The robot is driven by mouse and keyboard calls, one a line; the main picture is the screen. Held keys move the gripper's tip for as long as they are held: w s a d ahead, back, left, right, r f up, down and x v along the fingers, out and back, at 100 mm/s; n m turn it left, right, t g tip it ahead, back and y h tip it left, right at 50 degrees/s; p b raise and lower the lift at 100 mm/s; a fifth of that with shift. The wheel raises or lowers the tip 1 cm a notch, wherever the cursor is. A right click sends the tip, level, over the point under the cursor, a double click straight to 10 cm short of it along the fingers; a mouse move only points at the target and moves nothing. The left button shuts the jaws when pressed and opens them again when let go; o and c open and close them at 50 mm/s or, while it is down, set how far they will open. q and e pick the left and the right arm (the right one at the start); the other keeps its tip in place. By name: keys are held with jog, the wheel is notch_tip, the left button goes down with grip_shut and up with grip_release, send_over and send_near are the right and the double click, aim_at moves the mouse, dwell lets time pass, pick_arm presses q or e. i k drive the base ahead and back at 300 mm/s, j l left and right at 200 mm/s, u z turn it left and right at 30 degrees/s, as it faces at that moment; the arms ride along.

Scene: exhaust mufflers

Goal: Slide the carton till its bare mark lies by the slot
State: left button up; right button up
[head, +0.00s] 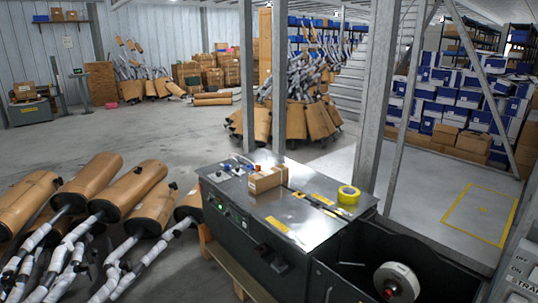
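A small brown carton (267,180) lies on the steel top of a dark machine (293,212), near its back edge. A narrow dark slot (310,199) runs across the machine top just right of the carton, with yellow labels beside it. The carton lies close to the slot's far end; whether they touch I cannot tell. A bare mark on the carton is too small to make out. Neither of my grippers is in the head view.
A metal post (377,95) rises behind the machine. A white reel (396,282) sits in the open bay at the front right. Wrapped mufflers (135,190) lie on the left.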

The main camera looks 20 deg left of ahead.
aim_at(260, 183)
jog(key=i+j, duration=0.25)
jog(key=j, duration=0.2)
jog(key=i+j, duration=0.25)
jog(key=j, duration=0.2)
jog(key=i+j, duration=0.3)
jog(key=j, duration=0.15)
jog(key=i+j, duration=0.25)
jog(key=j, duration=0.15)
jog(key=i+j, duration=0.25)
jog(key=j, duration=0.2)
jog(key=i+j, duration=0.25)
jog(key=j, duration=0.2)
jog(key=i+j, duration=0.25)
jog(key=j, duration=0.2)
jog(key=i+j, duration=0.25)
jog(key=j, duration=0.2)
